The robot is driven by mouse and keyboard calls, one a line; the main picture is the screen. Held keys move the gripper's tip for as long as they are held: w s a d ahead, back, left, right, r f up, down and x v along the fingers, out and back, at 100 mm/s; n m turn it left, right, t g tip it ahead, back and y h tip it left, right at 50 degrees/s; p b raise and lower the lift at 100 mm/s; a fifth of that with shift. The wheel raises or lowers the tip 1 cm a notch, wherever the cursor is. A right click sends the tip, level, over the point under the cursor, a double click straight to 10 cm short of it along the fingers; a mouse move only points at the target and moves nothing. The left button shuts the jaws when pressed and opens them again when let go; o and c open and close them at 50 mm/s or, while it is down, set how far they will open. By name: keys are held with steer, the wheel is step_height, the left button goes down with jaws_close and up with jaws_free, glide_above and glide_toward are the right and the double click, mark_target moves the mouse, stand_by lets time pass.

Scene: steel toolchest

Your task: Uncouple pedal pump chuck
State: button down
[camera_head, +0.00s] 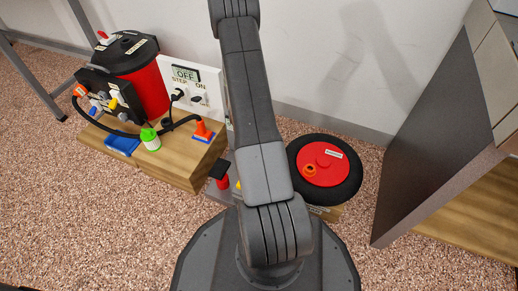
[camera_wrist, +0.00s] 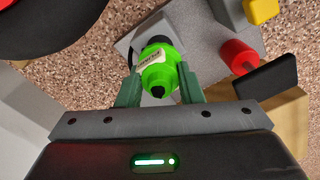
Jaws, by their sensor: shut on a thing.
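The green pump chuck (camera_wrist: 158,72), with a pale label, is between the two fingers of my gripper (camera_wrist: 160,88) in the wrist view, and they are shut on it. Its far end meets a dark part above a light grey block (camera_wrist: 138,38); I cannot tell whether they are still coupled. The pedal pump shows a red cylinder (camera_wrist: 238,55) and a black pedal (camera_wrist: 268,80) to the right. In the head view the pump's red cylinder (camera_head: 222,183) and black pedal (camera_head: 219,170) show left of my arm, which hides my gripper and the chuck.
A black tyre with a red hub (camera_head: 325,165) lies right of my arm. A steel cabinet (camera_head: 430,130) stands at right.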

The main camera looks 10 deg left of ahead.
steer(key=shift+f, duration=1.45)
steer(key=c, duration=0.9)
jaws_free()
step_height(320, 180, up, 14)
steer(key=p, duration=0.5)
steer(key=shift+f, duration=0.1)
step_height(320, 180, down, 14)
steer(key=b, duration=0.5)
steer(key=shift+r, duration=0.6)
steer(key=shift+f, duration=0.15)
